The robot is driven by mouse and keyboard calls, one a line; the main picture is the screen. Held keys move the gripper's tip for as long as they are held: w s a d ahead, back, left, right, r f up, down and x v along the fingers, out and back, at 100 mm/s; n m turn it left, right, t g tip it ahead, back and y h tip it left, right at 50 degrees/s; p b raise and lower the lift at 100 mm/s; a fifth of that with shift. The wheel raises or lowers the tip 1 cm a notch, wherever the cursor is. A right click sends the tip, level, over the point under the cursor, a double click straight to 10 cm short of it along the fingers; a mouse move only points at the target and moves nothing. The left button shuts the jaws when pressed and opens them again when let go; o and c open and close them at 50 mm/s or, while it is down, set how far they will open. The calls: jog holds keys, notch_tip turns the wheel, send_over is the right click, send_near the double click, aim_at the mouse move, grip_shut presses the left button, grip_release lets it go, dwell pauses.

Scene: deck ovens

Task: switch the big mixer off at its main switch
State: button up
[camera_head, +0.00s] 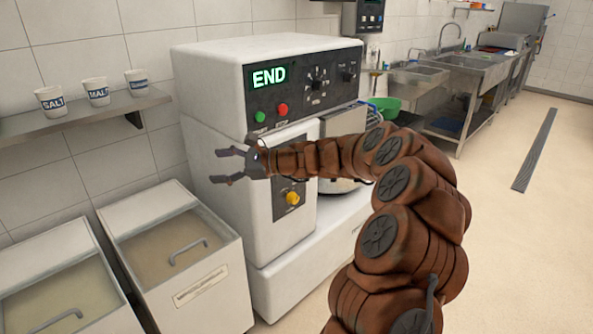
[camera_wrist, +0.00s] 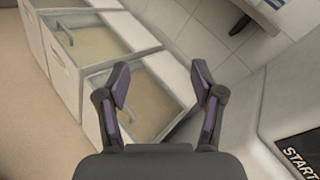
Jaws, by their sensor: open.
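The big mixer (camera_head: 210,95) is a large white machine against the tiled wall in the head view. Its dark upper panel shows a lit green "END" display (camera_head: 269,77), a green button (camera_head: 260,117), a red button (camera_head: 282,109) and dark knobs (camera_head: 317,85). Lower on its front, a yellow knob (camera_head: 292,198) sits on a dark plate; part of that plate is behind my arm. My gripper (camera_head: 216,166) is open and empty, in front of the mixer's left side, pointing left. In the wrist view my gripper (camera_wrist: 160,85) is also open, with a panel edge marked "START" (camera_wrist: 302,155) at lower right.
Two lidded bins (camera_head: 184,252) (camera_head: 62,300) stand left of the mixer. A wall shelf (camera_head: 90,114) above them holds cups marked SALT (camera_head: 50,101) and MALT (camera_head: 96,92), and a third. Steel sinks (camera_head: 470,70) stand at the back right. Open floor lies at right.

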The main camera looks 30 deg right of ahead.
jog(key=w+d+f+m+t+h+b, duration=0.1)
jog(key=w+d+f+m+t+h, duration=0.25)
jog(key=d, duration=0.75)
jog(key=d+f+m+t+h+b, duration=0.1)
jog(key=d+f+m+t+h, duration=0.15)
jog(key=d+f+m, duration=0.55)
jog(key=w+d+f+m+t+h+b, duration=0.1)
jog(key=w+d+f+m+t+h, duration=0.15)
jog(key=d, duration=1.05)
jog(key=x, duration=0.7)
jog(key=shift+a+f+n+g, duration=0.25)
jog(key=shift+f+n+g, duration=0.1)
jog(key=shift+g, duration=0.1)
jog(key=shift+h, duration=0.25)
jog(key=shift+c, duration=0.4)
jog(key=shift+s, duration=0.1)
jog(key=c, duration=1)
jog(key=shift+c, duration=0.2)
